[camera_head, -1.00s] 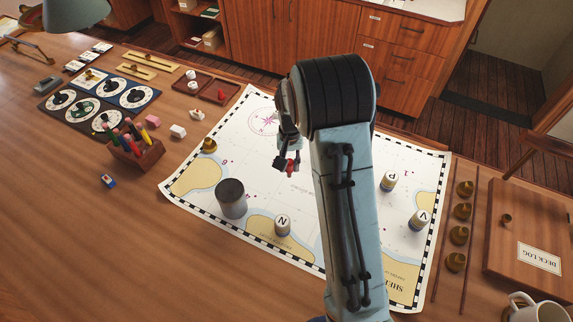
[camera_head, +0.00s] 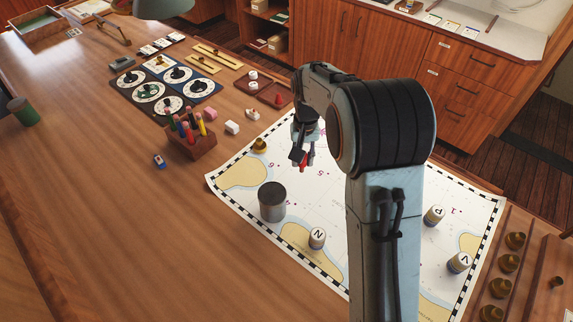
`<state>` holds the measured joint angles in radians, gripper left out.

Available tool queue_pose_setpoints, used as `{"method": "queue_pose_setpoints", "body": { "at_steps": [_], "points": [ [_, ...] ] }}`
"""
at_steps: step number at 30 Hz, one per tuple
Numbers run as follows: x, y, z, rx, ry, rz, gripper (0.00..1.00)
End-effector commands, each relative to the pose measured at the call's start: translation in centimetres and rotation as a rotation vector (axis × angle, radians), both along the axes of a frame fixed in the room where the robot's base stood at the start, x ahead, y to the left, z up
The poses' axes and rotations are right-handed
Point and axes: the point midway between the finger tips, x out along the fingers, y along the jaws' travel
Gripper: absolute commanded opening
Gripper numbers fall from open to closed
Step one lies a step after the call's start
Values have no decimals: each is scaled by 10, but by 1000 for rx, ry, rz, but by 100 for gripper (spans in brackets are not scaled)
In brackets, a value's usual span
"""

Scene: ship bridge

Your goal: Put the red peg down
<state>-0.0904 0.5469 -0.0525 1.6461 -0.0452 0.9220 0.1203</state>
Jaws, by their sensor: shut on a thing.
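The red peg (camera_head: 303,165) is held between the fingertips of my gripper (camera_head: 305,158). My gripper is shut on it, above the upper part of the white sea chart (camera_head: 330,195). Only a small part of the peg shows. The fingers and dark gripper body hide the rest. I cannot tell how far the peg's lower end is from the chart. Another red piece (camera_head: 279,99) stands in the small brown tray (camera_head: 262,95) behind and left of my gripper.
On the chart stand a dark grey cylinder (camera_head: 272,203), a brass piece (camera_head: 260,145) and lettered tokens N (camera_head: 317,238), P (camera_head: 433,215) and V (camera_head: 459,262). A wooden pen holder (camera_head: 190,143) and dial panel (camera_head: 165,92) stand left. The near left table is clear.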

Motion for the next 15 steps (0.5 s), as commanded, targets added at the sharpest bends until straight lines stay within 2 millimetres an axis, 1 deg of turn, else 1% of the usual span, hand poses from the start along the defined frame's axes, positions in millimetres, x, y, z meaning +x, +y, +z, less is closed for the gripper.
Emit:
{"method": "queue_pose_setpoints", "body": {
  "at_steps": [1,3,5,15],
  "points": [
    [1,8,-6,-1,10,18,8],
    [2,13,-13,-2,23,30,8],
    [9,16,-18,-2,26,36,8],
    [82,24,-53,-1,27,39,8]
  ]
}}
